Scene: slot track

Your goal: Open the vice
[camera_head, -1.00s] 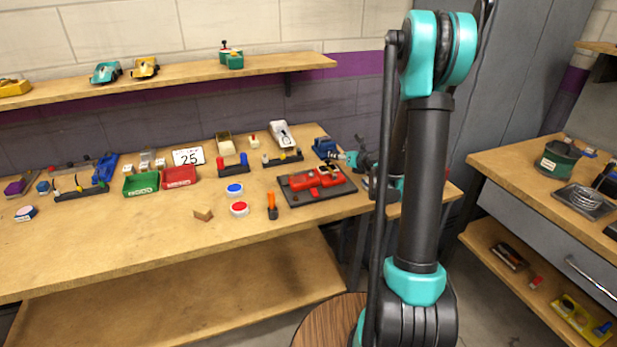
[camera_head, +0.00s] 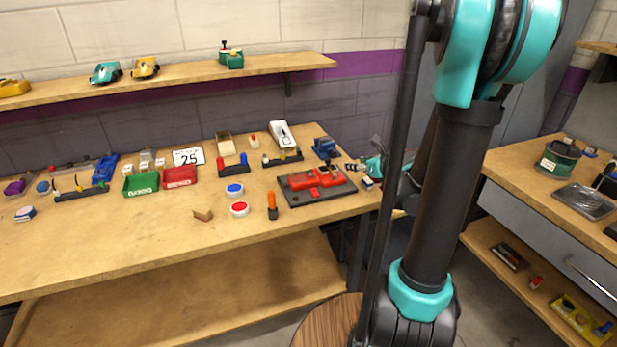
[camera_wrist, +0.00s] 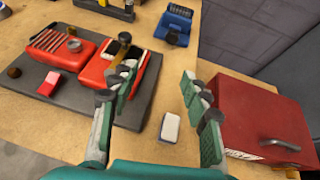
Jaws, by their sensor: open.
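A small blue block-like device (camera_head: 325,148), which looks like the vice, stands at the right back of the workbench. In the wrist view it shows at the top (camera_wrist: 174,24). Whether its jaws are apart is too small to tell. My gripper (camera_head: 355,167) is open and empty over the right end of the bench. In the wrist view my gripper (camera_wrist: 158,80) has its fingers spread wide. The blue device lies ahead of the fingers, apart from them.
A red car (camera_head: 318,178) in pieces lies on a dark board (camera_head: 290,198), close to the left finger. A white-and-blue block (camera_wrist: 170,127) lies between the fingers in view. A red box with a handle (camera_wrist: 265,125) is close on the right.

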